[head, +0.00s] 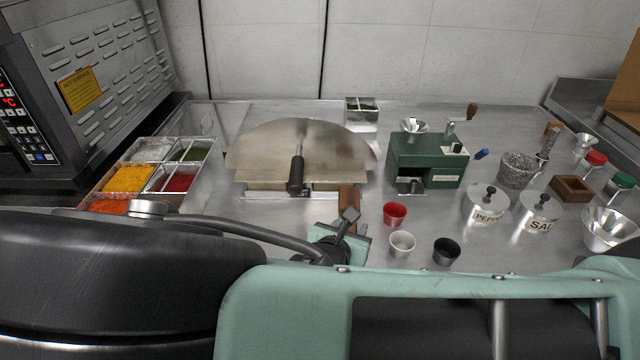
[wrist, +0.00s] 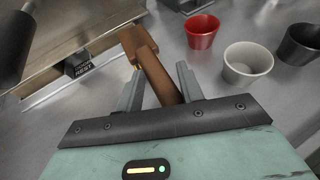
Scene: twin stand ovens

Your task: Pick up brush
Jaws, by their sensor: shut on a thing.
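The brush is a brown wooden piece (head: 348,201), standing just in front of the right side of the round-backed metal pan or lid in the head view. In the wrist view the brush (wrist: 152,68) has a wider block at its far end and a narrower handle running back between my fingers. My gripper (wrist: 160,78) is shut on this handle, one grey finger on each side. In the head view my gripper (head: 340,236) is partly hidden by my arm. The handle's near end is hidden behind the gripper body, and bristles cannot be made out.
A red cup (head: 395,214), a white cup (head: 402,244) and a black cup (head: 446,251) stand right of the gripper. The metal half-round lid (head: 270,150) with a black handle is behind it. A green grinder (head: 428,163) and labelled pots (head: 487,206) stand further right.

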